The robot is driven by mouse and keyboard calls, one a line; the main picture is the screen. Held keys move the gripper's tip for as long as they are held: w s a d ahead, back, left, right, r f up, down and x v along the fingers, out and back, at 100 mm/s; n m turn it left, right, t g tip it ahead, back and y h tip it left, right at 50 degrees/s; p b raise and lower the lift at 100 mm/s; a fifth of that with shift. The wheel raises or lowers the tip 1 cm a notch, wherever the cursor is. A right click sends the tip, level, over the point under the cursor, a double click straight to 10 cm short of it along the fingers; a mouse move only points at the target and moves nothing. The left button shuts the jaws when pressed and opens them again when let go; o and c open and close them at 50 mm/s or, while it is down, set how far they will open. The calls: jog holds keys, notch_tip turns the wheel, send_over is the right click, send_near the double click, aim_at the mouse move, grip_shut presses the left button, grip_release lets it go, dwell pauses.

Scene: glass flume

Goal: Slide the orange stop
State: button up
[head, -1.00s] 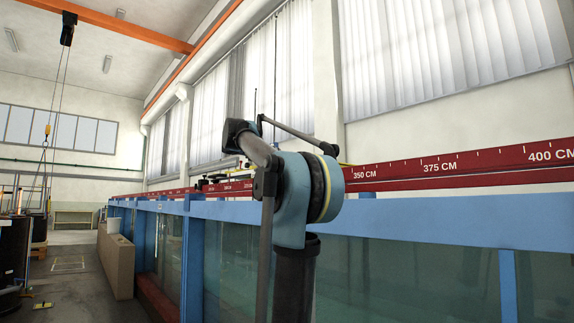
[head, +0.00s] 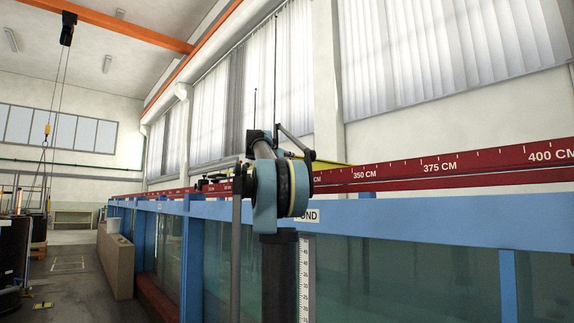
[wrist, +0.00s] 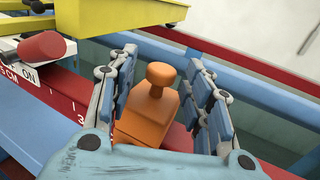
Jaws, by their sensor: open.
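In the wrist view, the orange stop (wrist: 147,122) is a block with a round knob on top, sitting on the red rail (wrist: 62,96). My gripper (wrist: 159,58) is open, with one finger on each side of the stop. A gap shows between the right finger and the knob; I cannot tell whether either finger touches the block. The lower part of the stop is hidden by my gripper. In the head view, my arm hides the stop and the gripper.
The red rail with centimetre marks (head: 400,168) runs along the blue-framed glass flume (head: 420,205). A red cylindrical knob (wrist: 42,47) is at the left, near an "ON" label.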

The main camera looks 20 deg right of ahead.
jog(key=shift+x, duration=1.3)
grip_shut()
jog(key=shift+w+a, duration=0.25)
jog(key=shift+w, duration=0.45)
jog(key=shift+w+a, duration=0.3)
jog(key=shift+w, duration=0.4)
jog(key=shift+w+a, duration=0.25)
jog(key=shift+w, duration=0.5)
grip_release()
jog(key=v, duration=1.2)
